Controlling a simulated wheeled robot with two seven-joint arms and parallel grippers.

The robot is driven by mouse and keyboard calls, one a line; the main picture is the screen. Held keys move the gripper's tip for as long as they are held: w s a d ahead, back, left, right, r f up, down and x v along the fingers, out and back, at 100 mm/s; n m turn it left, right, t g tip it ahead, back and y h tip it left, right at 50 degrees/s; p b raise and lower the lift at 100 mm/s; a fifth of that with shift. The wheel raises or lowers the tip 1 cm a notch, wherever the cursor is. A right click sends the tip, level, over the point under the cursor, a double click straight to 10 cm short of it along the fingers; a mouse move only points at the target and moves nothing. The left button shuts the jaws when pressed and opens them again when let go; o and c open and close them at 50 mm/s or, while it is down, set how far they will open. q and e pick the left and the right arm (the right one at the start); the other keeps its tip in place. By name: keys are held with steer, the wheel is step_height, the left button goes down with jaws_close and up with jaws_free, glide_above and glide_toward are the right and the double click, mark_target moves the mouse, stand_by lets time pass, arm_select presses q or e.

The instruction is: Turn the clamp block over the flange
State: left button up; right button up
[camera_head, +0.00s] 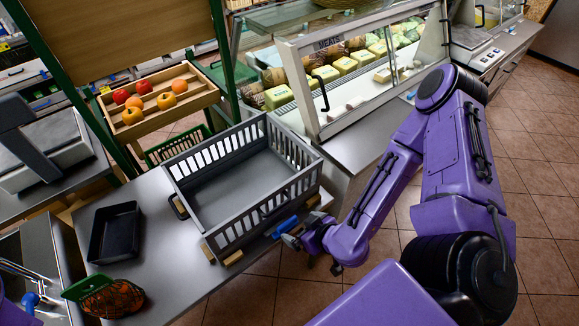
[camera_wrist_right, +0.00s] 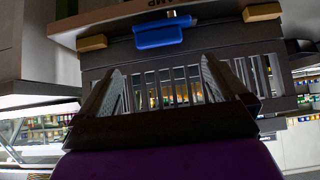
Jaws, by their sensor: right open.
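The blue clamp block (camera_head: 285,226) is at the low front edge of a grey slatted crate (camera_head: 228,238), on the table's near right side. In the right wrist view the blue block (camera_wrist_right: 158,33) lies between two wooden blocks (camera_wrist_right: 92,43), (camera_wrist_right: 262,12), beside partly cut-off lettering. I cannot single out the flange. My right gripper (camera_head: 291,241) is close to the blue block, just off the table edge. In the wrist view its fingers (camera_wrist_right: 163,75) are apart with nothing between them, facing the crate slats. My left gripper is not in view.
The crate stands empty on the grey table (camera_head: 170,275). A black tray (camera_head: 116,234) and a netted bag of orange produce (camera_head: 112,299) are to its left. A wooden fruit box (camera_head: 155,97) and a glass meat counter (camera_head: 345,75) stand behind. Tiled floor is free at right.

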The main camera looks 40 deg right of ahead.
mark_target(288, 222)
steer(key=w+f+b, duration=0.1)
steer(key=f+b, duration=0.1)
steer(key=w+f+b, duration=0.1)
steer(key=shift+w+f+b, duration=0.1)
steer(key=shift+f+b, duration=0.25)
steer(key=x, duration=0.4)
steer(key=shift+w+r+p, duration=0.1)
steer(key=shift+w+p, duration=0.3)
steer(key=shift+w, duration=0.05)
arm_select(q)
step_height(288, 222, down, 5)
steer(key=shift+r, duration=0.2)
arm_select(e)
steer(key=c, duration=0.9)
steer(key=shift+c, duration=0.2)
